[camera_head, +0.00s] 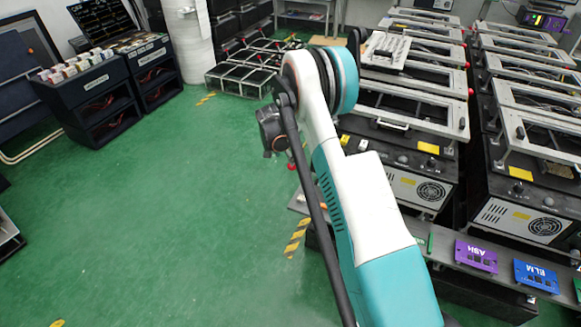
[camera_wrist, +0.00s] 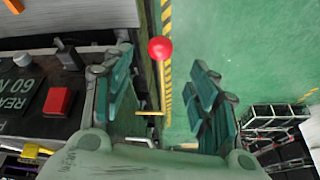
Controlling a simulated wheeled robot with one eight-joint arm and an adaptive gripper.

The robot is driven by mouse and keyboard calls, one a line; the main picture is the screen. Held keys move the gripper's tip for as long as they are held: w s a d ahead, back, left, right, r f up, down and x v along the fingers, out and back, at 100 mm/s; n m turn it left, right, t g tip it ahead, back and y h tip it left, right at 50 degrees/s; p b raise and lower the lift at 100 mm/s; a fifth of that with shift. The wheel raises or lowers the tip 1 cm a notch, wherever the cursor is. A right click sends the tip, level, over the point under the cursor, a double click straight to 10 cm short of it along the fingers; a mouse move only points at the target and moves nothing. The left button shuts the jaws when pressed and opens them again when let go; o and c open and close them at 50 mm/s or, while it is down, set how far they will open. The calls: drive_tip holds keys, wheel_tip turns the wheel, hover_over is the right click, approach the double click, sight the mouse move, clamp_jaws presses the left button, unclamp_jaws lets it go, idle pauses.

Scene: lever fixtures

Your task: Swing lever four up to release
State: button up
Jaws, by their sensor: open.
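A lever with a red ball knob (camera_wrist: 160,48) and a thin brass-coloured shaft shows in the wrist view. My gripper (camera_wrist: 163,85) is open, with one green finger left of the lever and one right of it. The knob appears between the fingertips, with a gap on both sides; no contact shows. No number is readable on this lever. In the head view a small red knob (camera_head: 291,166) shows beside my dark wrist part, and my arm hides my fingers. Other red knobs (camera_head: 471,91) stand along the right edges of the fixtures.
A black machine panel with a red button (camera_wrist: 58,101) lies close to my left finger. Fixture rows (camera_head: 400,105) fill the right side of the head view. A rail holds purple (camera_head: 476,256) and blue (camera_head: 536,275) boards. The green floor (camera_head: 170,200) at left is clear.

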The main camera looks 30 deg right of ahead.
drive_tip(key=b+x, duration=0.3)
drive_tip(key=x, duration=0.6)
clamp_jaws()
drive_tip(key=shift+r, duration=0.1)
